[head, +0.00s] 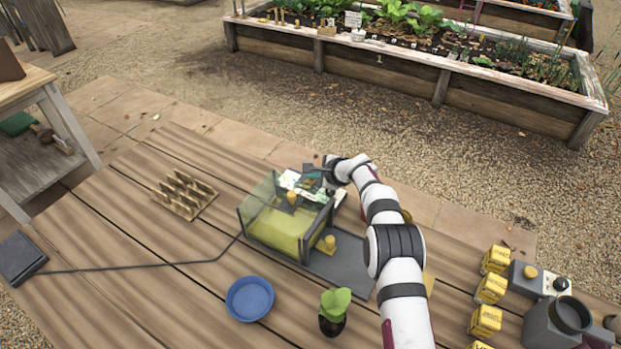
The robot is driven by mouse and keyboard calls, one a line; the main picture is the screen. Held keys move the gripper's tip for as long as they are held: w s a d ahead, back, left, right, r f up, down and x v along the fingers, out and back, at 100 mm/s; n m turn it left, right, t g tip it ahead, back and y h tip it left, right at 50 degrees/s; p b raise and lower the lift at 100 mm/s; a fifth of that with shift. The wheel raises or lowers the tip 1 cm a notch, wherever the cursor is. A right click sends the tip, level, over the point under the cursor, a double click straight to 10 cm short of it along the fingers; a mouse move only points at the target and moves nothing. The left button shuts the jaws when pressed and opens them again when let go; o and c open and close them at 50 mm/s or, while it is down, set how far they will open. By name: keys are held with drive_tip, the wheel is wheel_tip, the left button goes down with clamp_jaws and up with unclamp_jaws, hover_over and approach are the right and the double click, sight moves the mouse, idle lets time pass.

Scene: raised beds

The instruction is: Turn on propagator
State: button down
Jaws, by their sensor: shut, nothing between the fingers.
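The propagator (283,232) is a clear-walled box with a yellow-green inside, standing on the wooden table. A yellow knob (329,240) shows at its right front side and another yellow piece (292,197) near its top. My gripper (311,176) is small and dark in the picture, shut and empty, over the back part of the propagator among small white and green items. I cannot tell whether it touches anything. A dark cable (150,268) runs from near the propagator to a dark box (20,258) at the left table edge.
A grey unit with a yellow button (525,273) and a panel with a black knob (560,285) stand at right, near several yellow boxes (490,289). A blue bowl (250,299), a potted seedling (333,310) and a spiked tray (184,195) stand around the propagator.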

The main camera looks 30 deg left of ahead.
drive_tip(key=shift+s+r, duration=0.1)
drive_tip(key=shift+r, duration=0.55)
drive_tip(key=shift+s+r, duration=0.2)
drive_tip(key=shift+r, duration=1.05)
drive_tip(key=shift+s+r, duration=0.15)
drive_tip(key=shift+r, duration=1.1)
